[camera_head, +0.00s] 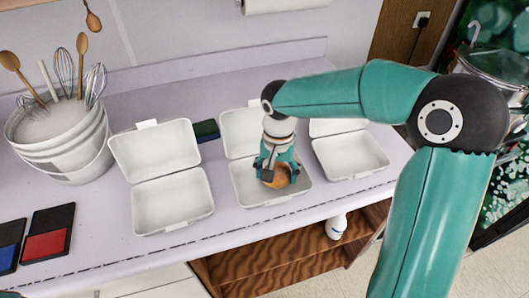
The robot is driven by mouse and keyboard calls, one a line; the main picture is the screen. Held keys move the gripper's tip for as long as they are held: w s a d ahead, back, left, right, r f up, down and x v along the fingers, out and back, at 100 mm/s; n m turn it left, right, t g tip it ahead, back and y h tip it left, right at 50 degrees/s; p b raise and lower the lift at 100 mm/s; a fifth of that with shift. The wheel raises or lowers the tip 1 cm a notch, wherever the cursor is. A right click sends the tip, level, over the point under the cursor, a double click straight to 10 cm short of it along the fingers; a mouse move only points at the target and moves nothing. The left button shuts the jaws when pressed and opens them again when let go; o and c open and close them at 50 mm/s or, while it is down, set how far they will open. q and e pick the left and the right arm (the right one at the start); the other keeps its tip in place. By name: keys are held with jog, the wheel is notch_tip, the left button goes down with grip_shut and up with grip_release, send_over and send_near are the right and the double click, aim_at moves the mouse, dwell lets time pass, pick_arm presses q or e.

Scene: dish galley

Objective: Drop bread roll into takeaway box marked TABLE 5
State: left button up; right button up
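The bread roll (275,179) is brown and round, between the fingers of my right gripper (277,171). The fingers are closed around its sides. Gripper and roll are over the base of the middle white takeaway box (245,194), whose lid stands open behind. I cannot tell whether the roll touches the box floor. An open white box (172,203) stands to the left and another (352,157) to the right. The right box's lid is partly hidden by my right arm. No TABLE 5 marking is readable on any box.
A white bucket (60,155) with whisks and wooden spoons stands at the left. Red (46,245) and blue (8,255) pads with dark covers lie at the front left. A dark green item (206,130) lies behind the boxes. A white bottle (336,226) is on the shelf below.

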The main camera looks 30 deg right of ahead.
jog(key=o, duration=0.3)
jog(key=shift+o, duration=0.2)
notch_tip(320, 180, up, 12)
dwell(0.5)
jog(key=shift+f, duration=0.1)
